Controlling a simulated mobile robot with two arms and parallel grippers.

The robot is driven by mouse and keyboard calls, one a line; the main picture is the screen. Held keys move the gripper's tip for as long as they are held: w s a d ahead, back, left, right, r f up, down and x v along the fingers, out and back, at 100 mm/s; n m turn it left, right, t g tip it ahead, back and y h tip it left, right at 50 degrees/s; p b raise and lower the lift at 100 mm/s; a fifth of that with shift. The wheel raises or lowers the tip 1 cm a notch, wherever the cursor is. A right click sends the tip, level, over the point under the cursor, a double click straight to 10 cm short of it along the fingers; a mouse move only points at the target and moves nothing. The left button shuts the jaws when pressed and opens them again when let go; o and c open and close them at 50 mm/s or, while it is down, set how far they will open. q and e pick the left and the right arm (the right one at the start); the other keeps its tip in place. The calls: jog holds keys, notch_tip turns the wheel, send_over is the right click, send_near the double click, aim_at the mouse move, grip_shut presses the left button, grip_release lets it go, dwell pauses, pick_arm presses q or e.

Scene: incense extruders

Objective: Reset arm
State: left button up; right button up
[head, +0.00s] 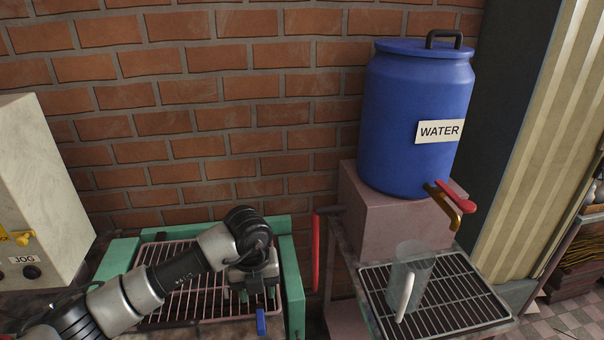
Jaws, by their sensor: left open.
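My left gripper (258,300) is at the end of my left arm, which comes in from the lower left. It points down over the right part of a green-framed tray with a wire rack (190,297). Its jaws are open and I see nothing held between them. A small blue piece (261,322) shows just below the gripper; I cannot tell what it belongs to. My right gripper is not in view.
A blue water barrel (415,125) with a brass tap (446,207) stands on a pinkish block (362,215). A clear jug (411,268) stands on a wire rack (465,300) below. A pale machine (40,190) is at left.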

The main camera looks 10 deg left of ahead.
pick_arm(q)
jog(key=s+d+r+m+h, duration=0.1)
jog(key=s+d+h, duration=0.2)
jog(key=d+h, duration=0.3)
jog(key=s+d+r+m+h, duration=0.1)
jog(key=s+d+h, duration=0.25)
jog(key=d, duration=0.45)
notch_tip(320, 180, up, 11)
jog(key=s+d+n+t+h, duration=0.1)
jog(key=d+n+t+h, duration=0.2)
jog(key=n+t+h, duration=0.55)
jog(key=w+a+f+n+t+y, duration=0.2)
jog(key=w+a+n+t+y, duration=0.1)
jog(key=a+n+t+y, duration=1.25)
jog(key=s+a+f+n+g+y, duration=0.3)
jog(key=a+f+n+g, duration=0.1)
jog(key=f+n+g, duration=0.35)
jog(key=s+a+f+n+g, duration=0.1)
jog(key=s+a+f+g, duration=0.1)
jog(key=s+f+g, duration=0.6)
jog(key=s+a+f+g, duration=0.2)
jog(key=s+f+g, duration=0.25)
jog(key=s, duration=0.65)
notch_tip(320, 180, down, 26)
jog(key=s+g, duration=0.2)
jog(key=s+a+f+g, duration=0.1)
jog(key=s+a+f, duration=0.1)
jog(key=s+f, duration=1.3)
jog(key=shift+s+a+f, duration=0.15)
jog(key=shift+s+a, duration=0.1)
